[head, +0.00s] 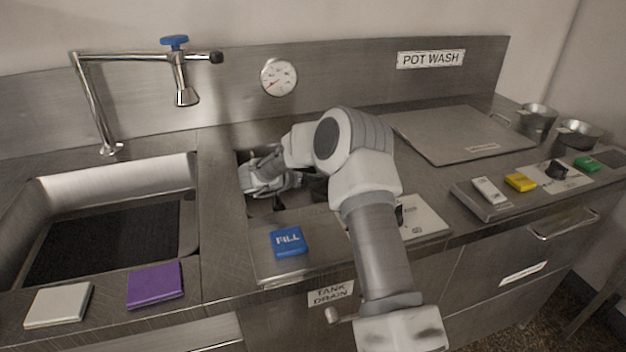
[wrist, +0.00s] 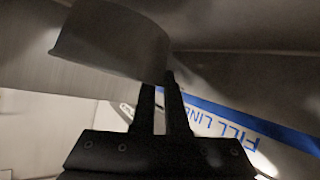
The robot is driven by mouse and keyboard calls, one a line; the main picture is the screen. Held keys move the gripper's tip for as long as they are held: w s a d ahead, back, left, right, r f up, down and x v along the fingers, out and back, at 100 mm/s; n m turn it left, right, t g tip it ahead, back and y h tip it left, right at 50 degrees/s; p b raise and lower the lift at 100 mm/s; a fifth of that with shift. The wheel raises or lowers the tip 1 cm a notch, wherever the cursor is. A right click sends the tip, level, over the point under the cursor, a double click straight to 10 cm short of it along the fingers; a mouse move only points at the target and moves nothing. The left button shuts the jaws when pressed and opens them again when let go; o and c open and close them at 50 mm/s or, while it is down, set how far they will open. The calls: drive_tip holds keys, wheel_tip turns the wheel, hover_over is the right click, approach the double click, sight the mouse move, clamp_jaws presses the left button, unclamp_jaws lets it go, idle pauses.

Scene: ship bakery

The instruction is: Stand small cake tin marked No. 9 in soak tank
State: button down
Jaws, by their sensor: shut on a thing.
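My gripper (head: 262,180) is down inside the soak tank (head: 262,207), the square opening in the middle of the counter. In the wrist view, my gripper (wrist: 165,88) is shut on a dark, round small cake tin (wrist: 108,42), which sits at the fingertips and looks tilted there. The tank's inner wall (wrist: 265,85) with a blue fill line strip (wrist: 225,115) is behind the fingers. I cannot read a number on the tin or tell whether it touches the tank floor. My arm hides much of the tank in the head view.
A sink (head: 110,235) with a tap (head: 90,105) is on the left. A blue FILL button (head: 288,241) is in front of the tank. A flat lid (head: 455,133) lies to the right. Two metal pots (head: 537,117) (head: 579,134) stand at the far right.

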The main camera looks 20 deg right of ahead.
drive_tip(key=shift+f, duration=0.4)
drive_tip(key=shift+f, duration=0.15)
drive_tip(key=c, duration=0.9)
unclamp_jaws()
drive_tip(key=shift+r, duration=0.45)
drive_tip(key=p+v, duration=0.2)
drive_tip(key=v, duration=0.5)
drive_tip(key=shift+a+r, duration=0.2)
drive_tip(key=shift+r, duration=0.1)
